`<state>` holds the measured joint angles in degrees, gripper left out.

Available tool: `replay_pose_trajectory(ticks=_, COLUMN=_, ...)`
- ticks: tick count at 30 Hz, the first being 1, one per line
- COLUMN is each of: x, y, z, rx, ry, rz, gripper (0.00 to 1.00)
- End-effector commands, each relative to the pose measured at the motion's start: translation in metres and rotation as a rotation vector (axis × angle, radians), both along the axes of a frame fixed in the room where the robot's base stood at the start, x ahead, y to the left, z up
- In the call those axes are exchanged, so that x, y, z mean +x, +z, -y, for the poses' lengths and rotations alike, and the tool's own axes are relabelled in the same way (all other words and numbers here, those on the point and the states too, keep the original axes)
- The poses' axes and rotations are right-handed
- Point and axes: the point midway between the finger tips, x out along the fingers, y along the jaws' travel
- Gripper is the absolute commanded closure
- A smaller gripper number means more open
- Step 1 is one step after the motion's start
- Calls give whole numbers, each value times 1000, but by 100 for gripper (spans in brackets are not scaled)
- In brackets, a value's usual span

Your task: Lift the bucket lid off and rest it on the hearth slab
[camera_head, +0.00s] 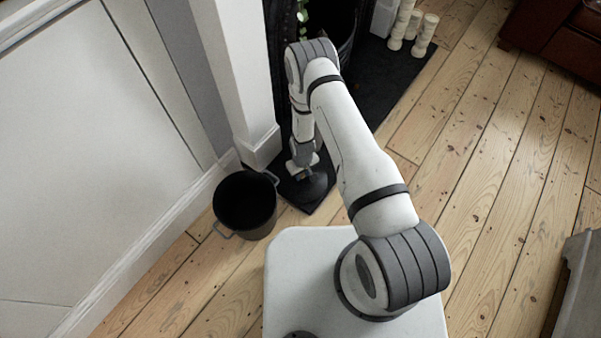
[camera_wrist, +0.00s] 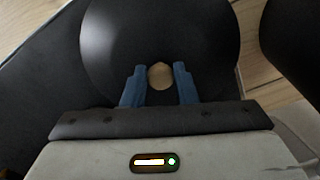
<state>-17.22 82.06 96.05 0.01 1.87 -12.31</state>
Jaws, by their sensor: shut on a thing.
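The black bucket (camera_head: 246,204) stands open on the floorboards beside the skirting, with its dark inside showing. The round dark lid (camera_head: 317,187) is at the near left corner of the dark hearth slab (camera_head: 387,88). It also shows in the wrist view as a dark disc (camera_wrist: 110,40) with a light round knob (camera_wrist: 160,76). My gripper (camera_head: 305,172) is over the lid, and its blue fingers (camera_wrist: 159,84) are shut on the knob. I cannot tell whether the lid touches the slab or is just above it. The bucket's dark edge (camera_wrist: 294,40) shows at the right of the wrist view.
A white fireplace post (camera_head: 235,75) stands just behind the bucket and lid. White candle-like pillars (camera_head: 412,30) stand at the far end of the slab. A brown leather seat (camera_head: 555,35) is at the top right.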

Motion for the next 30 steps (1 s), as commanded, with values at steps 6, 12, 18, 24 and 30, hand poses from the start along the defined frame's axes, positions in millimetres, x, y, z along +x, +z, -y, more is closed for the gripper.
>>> replay_pose_trajectory(ticks=6, x=0, y=0, z=0, rx=0, ry=0, rz=0, gripper=60)
replay_pose_trajectory(ticks=12, x=0, y=-1, z=0, rx=0, ry=0, rz=0, gripper=49)
replay_pose_trajectory(ticks=18, x=0, y=2, z=0, rx=0, ry=0, rz=0, gripper=49)
replay_pose_trajectory(ticks=24, x=1, y=31, z=0, rx=0, ry=0, rz=1, gripper=49)
replay_pose_trajectory(ticks=30, x=1, y=63, z=0, rx=0, ry=0, rz=0, gripper=49)
